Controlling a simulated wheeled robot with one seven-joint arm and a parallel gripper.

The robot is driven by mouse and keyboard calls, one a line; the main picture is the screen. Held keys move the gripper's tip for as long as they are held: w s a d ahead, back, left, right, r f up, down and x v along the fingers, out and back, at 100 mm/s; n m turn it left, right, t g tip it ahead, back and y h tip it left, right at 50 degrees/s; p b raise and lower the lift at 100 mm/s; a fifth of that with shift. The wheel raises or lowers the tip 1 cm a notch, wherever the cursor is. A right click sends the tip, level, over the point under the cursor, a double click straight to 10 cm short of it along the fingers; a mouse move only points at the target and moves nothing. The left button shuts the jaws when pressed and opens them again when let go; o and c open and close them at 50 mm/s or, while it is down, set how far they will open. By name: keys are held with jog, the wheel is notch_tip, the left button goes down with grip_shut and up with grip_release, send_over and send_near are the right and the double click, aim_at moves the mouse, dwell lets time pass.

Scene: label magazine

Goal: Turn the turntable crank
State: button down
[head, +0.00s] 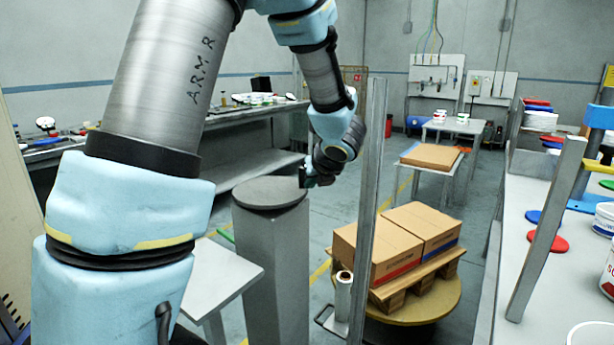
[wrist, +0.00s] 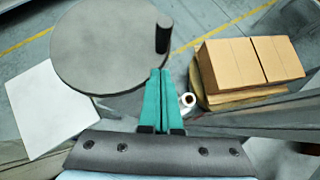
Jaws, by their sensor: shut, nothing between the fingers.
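The crank is a dark round disc (head: 270,193) on top of a grey pillar (head: 270,265). In the wrist view the disc (wrist: 105,50) carries an upright dark peg handle (wrist: 163,33) near its right edge. My gripper (head: 306,180) is at the disc's right edge in the head view. In the wrist view its green fingers (wrist: 160,72) are together and empty, with the tips just short of the peg; whether they touch it I cannot tell. The round yellowish turntable (head: 420,308) stands right of the pillar, bearing a wooden pallet (head: 425,283) with cardboard boxes (head: 385,250).
A grey upright post (head: 368,200) stands between the pillar and the boxes, with a silver roll (head: 343,285) beside it. A pale table (head: 205,275) is left of the pillar. A long bench (head: 515,240) with lids and tubs runs along the right.

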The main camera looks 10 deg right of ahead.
jog(key=shift+w+a+r+p, duration=0.15)
jog(key=shift+w+p, duration=0.1)
jog(key=shift+w, duration=0.65)
jog(key=shift+w+a+p, duration=0.1)
jog(key=shift+w+p, duration=0.15)
jog(key=shift+w, duration=0.6)
jog(key=shift+w+d+n+y+p, duration=0.15)
jog(key=shift+w+n+y+p, duration=0.15)
jog(key=shift+w+n, duration=0.1)
jog(key=w+n+y, duration=0.1)
jog(key=w+n+g+y, duration=0.1)
jog(key=w, duration=0.1)
jog(key=w+n+y, duration=0.1)
jog(key=n, duration=0.1)
jog(key=shift+w+d, duration=0.15)
jog(key=shift+d, duration=0.25)
jog(key=w+b, duration=0.1)
jog(key=w, duration=0.2)
jog(key=shift+a+b, duration=0.3)
jog(key=shift+b, duration=0.1)
jog(key=shift+w+a+b, duration=0.3)
jog(key=shift+w+b, duration=0.15)
jog(key=shift+w, duration=0.25)
jog(key=shift+w+a+b, duration=0.3)
jog(key=shift+w+b, duration=0.1)
jog(key=shift+w, duration=0.25)
jog(key=shift+r, duration=0.1)
